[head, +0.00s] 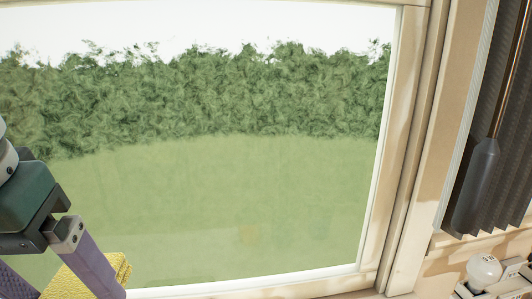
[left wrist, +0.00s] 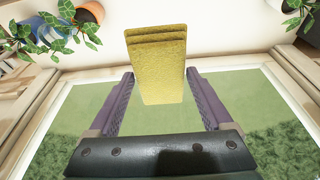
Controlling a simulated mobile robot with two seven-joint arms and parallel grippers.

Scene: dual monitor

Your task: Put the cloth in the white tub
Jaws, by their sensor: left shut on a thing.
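The yellow cloth (left wrist: 160,60), folded in layers, is between the two purple fingers of my left gripper (left wrist: 159,76) in the left wrist view. The gripper is shut on it. In the head view the cloth (head: 60,286) shows at the bottom left, partly behind a purple finger of my left gripper (head: 80,272). Cloth and gripper are in front of the window glass. The white tub cannot be made out in either view. My right gripper is in neither view.
A wood-framed window (head: 400,150) fills most of the head view, with a hedge and lawn beyond. A dark hanging object (head: 478,185) and a white bulb (head: 484,270) are at the right. Leafy plants (left wrist: 40,32) stand at the top of the wrist view.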

